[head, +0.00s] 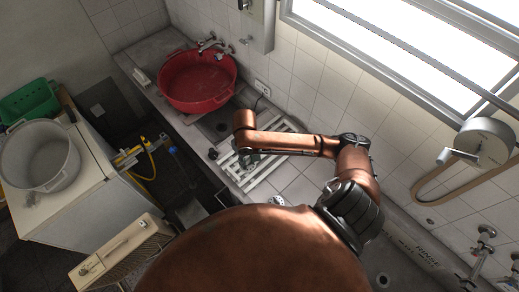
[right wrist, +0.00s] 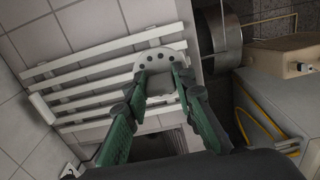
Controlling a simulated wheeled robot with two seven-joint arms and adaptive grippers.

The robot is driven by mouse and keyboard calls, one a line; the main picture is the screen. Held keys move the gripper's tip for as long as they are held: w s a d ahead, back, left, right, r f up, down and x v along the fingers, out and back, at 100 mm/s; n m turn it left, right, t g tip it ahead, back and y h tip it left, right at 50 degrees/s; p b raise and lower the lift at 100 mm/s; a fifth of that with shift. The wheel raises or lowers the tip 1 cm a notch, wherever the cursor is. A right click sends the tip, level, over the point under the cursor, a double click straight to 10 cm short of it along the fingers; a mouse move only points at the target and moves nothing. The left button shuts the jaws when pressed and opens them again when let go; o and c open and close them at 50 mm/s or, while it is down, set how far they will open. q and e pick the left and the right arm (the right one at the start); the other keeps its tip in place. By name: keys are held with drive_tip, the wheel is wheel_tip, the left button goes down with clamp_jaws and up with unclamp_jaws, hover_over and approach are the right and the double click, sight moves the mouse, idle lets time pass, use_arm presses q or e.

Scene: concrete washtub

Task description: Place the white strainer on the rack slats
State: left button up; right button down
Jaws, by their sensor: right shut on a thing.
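The white strainer (right wrist: 158,58) is a pale round piece with dark holes, seen in the right wrist view. My right gripper (right wrist: 160,78) has its green fingers on either side of the strainer's near part and is shut on it. The white slatted rack (right wrist: 85,72) lies behind and below the strainer; I cannot tell whether they touch. In the head view my right gripper (head: 248,160) is over the rack (head: 262,183), and the strainer is hard to make out there. My left gripper is not in view.
A red basin (head: 197,82) stands in the washtub beyond the rack, under the taps (head: 211,44). A tiled wall runs along the right. A washing machine with a pale tub (head: 40,155) and a yellow hose (head: 150,160) are at the left.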

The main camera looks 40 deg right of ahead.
drive_tip(key=shift+w+d+f, duration=1.25)
drive_tip(key=shift+d+f, duration=0.3)
drive_tip(key=shift+f, duration=0.45)
drive_tip(key=shift+w+d+f, duration=1.3)
drive_tip(key=shift+d+f, duration=0.3)
drive_tip(key=shift+f, duration=0.45)
drive_tip(key=shift+w+d+f, duration=1.25)
drive_tip(key=shift+d+f, duration=0.3)
drive_tip(key=shift+f, duration=0.45)
drive_tip(key=shift+f, duration=0.15)
drive_tip(key=c, duration=1.6)
unclamp_jaws()
wheel_tip(320, 180, up, 12)
drive_tip(key=shift+r, duration=0.2)
